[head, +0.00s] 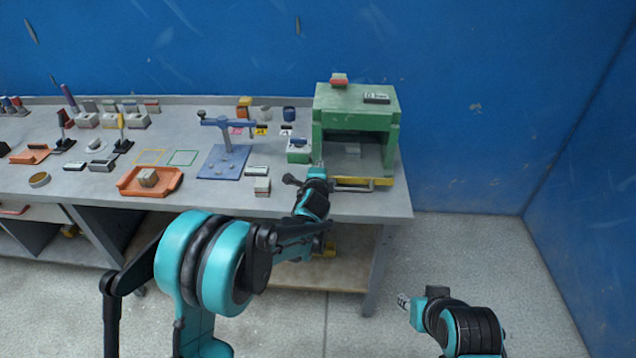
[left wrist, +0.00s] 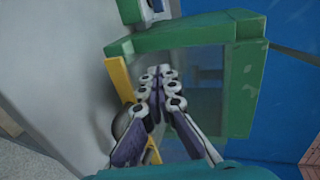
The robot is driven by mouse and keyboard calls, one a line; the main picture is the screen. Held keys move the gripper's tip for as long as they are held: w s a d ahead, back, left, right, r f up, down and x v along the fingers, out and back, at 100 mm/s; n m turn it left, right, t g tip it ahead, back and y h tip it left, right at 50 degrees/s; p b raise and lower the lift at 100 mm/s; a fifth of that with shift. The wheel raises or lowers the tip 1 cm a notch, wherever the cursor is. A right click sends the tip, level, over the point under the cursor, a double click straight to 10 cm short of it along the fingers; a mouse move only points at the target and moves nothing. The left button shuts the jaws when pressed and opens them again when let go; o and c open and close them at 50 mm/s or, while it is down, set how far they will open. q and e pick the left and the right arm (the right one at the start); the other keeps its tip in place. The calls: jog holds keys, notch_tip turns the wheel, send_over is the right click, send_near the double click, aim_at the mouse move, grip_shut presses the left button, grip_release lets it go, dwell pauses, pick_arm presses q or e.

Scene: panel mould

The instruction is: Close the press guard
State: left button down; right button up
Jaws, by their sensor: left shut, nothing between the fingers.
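The green press (head: 387,115) stands at the right end of the bench. Its front is dark and a grey block (head: 353,150) shows inside, so I see no solid cover across the opening. A yellow bar (head: 362,183) runs along its lower front edge; it also shows in the left wrist view (left wrist: 119,78), beside the green frame (left wrist: 185,38). My left gripper (head: 318,172) is shut and empty at the left end of the bar, in front of the opening. My right gripper (head: 402,299) hangs low, away from the bench.
A blue stand (head: 222,162) and an orange tray (head: 150,182) lie left of the press. A small block with a red top (head: 339,80) and a black-labelled block (head: 376,98) sit on the press. The floor right of the bench is clear.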

aim_at(320, 159)
pick_arm(q)
jog(key=w, duration=0.5)
jog(key=shift+w, duration=0.4)
pick_arm(e)
jog(key=shift+r, duration=0.15)
